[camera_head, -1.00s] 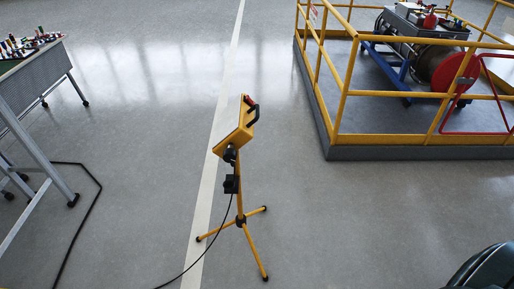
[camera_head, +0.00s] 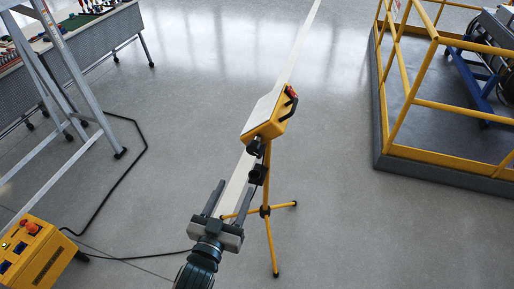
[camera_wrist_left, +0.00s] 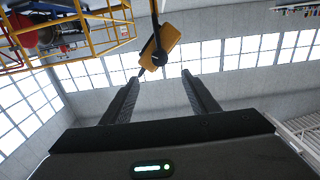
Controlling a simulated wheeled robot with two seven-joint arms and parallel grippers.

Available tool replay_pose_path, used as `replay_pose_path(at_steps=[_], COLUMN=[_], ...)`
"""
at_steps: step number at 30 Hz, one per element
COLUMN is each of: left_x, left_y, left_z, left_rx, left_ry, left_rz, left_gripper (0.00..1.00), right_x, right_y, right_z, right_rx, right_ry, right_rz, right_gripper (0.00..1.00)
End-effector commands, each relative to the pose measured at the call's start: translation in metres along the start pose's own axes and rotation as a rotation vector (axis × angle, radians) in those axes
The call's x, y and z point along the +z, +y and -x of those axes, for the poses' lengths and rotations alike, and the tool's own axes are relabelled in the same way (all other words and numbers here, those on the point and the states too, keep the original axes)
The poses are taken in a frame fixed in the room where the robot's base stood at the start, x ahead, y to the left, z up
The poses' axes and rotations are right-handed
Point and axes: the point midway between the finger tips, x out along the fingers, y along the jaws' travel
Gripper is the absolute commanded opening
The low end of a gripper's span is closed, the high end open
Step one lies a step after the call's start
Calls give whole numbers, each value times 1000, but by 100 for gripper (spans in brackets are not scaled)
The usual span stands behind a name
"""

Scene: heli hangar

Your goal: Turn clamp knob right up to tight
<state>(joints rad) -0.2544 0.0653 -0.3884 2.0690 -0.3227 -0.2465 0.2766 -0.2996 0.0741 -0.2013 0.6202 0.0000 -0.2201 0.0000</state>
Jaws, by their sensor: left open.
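A yellow work lamp (camera_head: 268,122) with a black handle stands on a yellow tripod (camera_head: 268,230). Small black parts sit on its pole under the lamp head: an upper one (camera_head: 255,147) and a lower clamp-like block (camera_head: 258,174). I cannot tell for sure which one is the clamp knob. My left gripper (camera_head: 237,188) is open and empty, in front of and below these parts, its fingers pointing toward the stand. In the left wrist view the lamp (camera_wrist_left: 172,38) and a dark round part (camera_wrist_left: 160,58) show beyond and between the open fingertips (camera_wrist_left: 160,77). My right gripper is not in view.
A black cable (camera_head: 138,155) lies on the floor. A yellow-railed platform (camera_head: 440,160) is at the right. Floor around the tripod is mostly clear.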

Motion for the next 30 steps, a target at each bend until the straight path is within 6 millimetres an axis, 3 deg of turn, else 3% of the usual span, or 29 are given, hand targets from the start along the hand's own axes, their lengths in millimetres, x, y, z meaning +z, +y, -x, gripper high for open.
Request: replay_pose_path(at_steps=[11,30], left_x=[-1,-2], left_y=[0,0], left_z=[-16,-124], left_rx=[0,-1], left_ry=[0,-1], left_rz=[1,-1], left_gripper=[54,54], right_x=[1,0], right_y=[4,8], right_z=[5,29], right_rx=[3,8], right_ry=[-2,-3], right_rz=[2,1], right_gripper=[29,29])
